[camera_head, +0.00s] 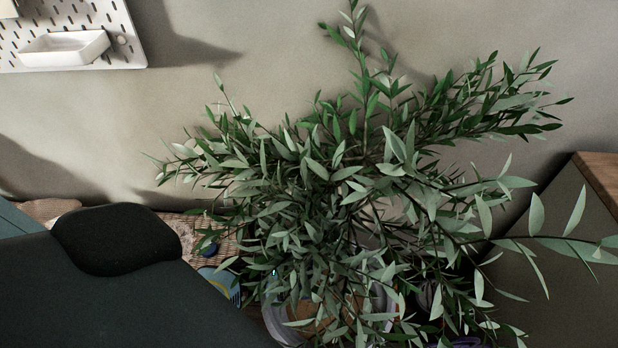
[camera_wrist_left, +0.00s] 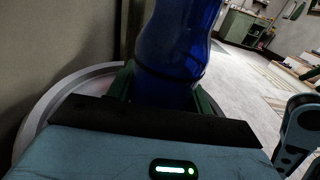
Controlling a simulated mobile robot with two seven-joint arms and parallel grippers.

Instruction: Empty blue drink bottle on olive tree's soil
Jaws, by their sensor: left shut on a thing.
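The olive tree (camera_head: 350,190) fills the middle of the head view, its leaves hiding most of what is below. Part of its pale round pot rim (camera_head: 278,326) and a patch of brown soil (camera_head: 312,327) show at the bottom. In the left wrist view, my left gripper (camera_wrist_left: 165,88) is shut on the blue drink bottle (camera_wrist_left: 176,45), a translucent dark blue bottle between the green fingers. A pale curved rim (camera_wrist_left: 62,92) shows behind and left of the gripper. In the head view, leaves hide the gripper and bottle. I cannot see the bottle's mouth. My right gripper is not in view.
A pegboard with a white tray (camera_head: 64,47) hangs upper left. A wood-topped cabinet (camera_head: 560,250) stands right.

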